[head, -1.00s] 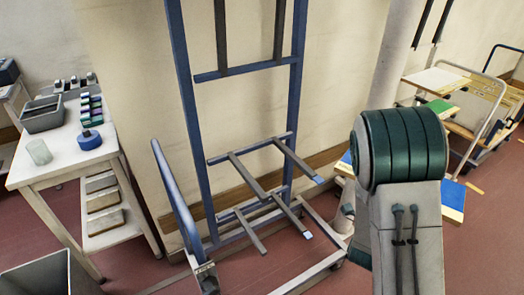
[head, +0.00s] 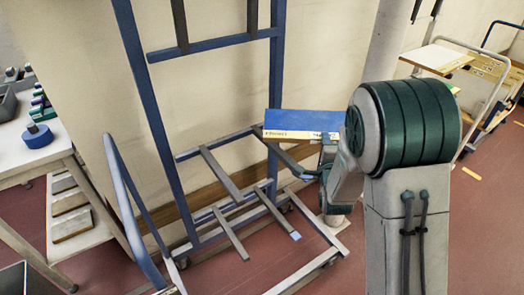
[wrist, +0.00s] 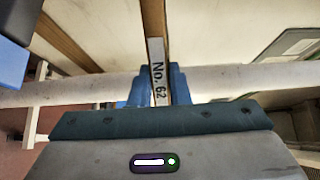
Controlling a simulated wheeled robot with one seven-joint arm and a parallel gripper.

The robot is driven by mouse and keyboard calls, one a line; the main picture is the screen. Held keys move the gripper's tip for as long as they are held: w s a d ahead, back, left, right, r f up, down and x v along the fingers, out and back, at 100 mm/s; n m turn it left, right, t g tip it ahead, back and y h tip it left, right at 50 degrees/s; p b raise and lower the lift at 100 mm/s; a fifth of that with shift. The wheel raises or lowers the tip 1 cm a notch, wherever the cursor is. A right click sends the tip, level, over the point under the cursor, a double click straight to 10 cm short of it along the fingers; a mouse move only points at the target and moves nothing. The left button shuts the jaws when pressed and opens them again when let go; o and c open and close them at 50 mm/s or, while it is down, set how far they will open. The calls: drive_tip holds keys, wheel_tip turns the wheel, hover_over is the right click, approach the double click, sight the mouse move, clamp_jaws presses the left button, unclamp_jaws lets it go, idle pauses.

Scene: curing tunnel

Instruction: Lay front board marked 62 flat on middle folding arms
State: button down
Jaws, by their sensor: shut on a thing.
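A board (head: 303,121) with a blue face and a pale, labelled edge is in my gripper. In the wrist view the board (wrist: 157,70) shows edge-on, with the label "No. 62". My gripper (wrist: 160,88) is shut on it, with blue fingers on both sides. In the head view my gripper is partly hidden by my arm. The middle folding arms (head: 221,172) stick out from the blue rack (head: 150,105); no board lies on them. The board overlaps the right middle arm in the picture and looks roughly level. I cannot tell its height above the arm.
Lower arms (head: 230,234) also stick out, bare. The upper arms (head: 180,25) hang upright. A blue rail (head: 130,210) stands at the rack's left. A white table (head: 40,155) is at the left, and a trolley (head: 436,58) with boards at the right.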

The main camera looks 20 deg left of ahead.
sight(295, 141)
drive_tip(key=a+n+y+b, duration=0.1)
drive_tip(key=a, duration=0.2)
drive_tip(key=a+n+g+y+b, duration=0.1)
drive_tip(key=a+y, duration=0.1)
drive_tip(key=a+f+n+y+b, duration=0.1)
drive_tip(key=a, duration=0.2)
drive_tip(key=shift+s+a+g+y+b, duration=0.3)
drive_tip(key=shift+a+b, duration=0.05)
drive_tip(key=s+a+r+n+g+y+b, duration=0.2)
drive_tip(key=s+a+n+g+y+b, duration=0.25)
drive_tip(key=a, duration=0.55)
wheel_tip(295, 141, down, 11)
drive_tip(key=b, duration=0.8)
drive_tip(key=shift+w+d, duration=0.2)
drive_tip(key=shift+w, duration=0.15)
drive_tip(key=shift+f+b, duration=0.6)
drive_tip(key=shift+f, duration=0.05)
drive_tip(key=c, duration=1.3)
unclamp_jaws()
drive_tip(key=shift+f, duration=0.15)
drive_tip(key=shift+s+d, duration=0.1)
drive_tip(key=v, duration=0.6)
drive_tip(key=p+v, duration=0.1)
drive_tip(key=v, duration=0.6)
drive_tip(key=shift+s+d+f, duration=0.15)
drive_tip(key=shift+s+d, duration=0.05)
drive_tip(key=shift+s, duration=0.05)
